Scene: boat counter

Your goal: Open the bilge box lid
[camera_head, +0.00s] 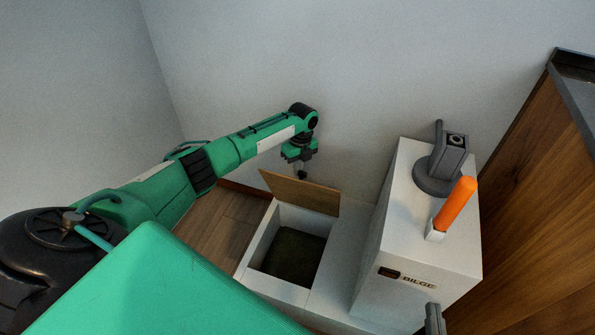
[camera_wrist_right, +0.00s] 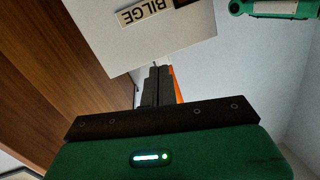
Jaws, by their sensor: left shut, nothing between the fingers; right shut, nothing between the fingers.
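The bilge box (camera_head: 262,238) is a white open-topped box low beside the wall, with a dark interior. Its wooden lid (camera_head: 298,191) stands raised at the far edge of the opening, tilted up and clear of the opening. My left gripper (camera_head: 303,174) is shut and empty, pointing down just behind the lid's upper edge; I cannot tell whether it touches the lid. My right gripper (camera_head: 433,318) is at the bottom right, in front of the white BILGE housing. In the right wrist view the right gripper (camera_wrist_right: 158,70) is shut and empty.
The white housing (camera_head: 405,220) with a BILGE label stands right of the box. It carries a grey pump fitting (camera_head: 440,172) and an orange handle (camera_head: 456,205). A wooden cabinet (camera_head: 535,180) closes off the right side. Bare wall rises behind.

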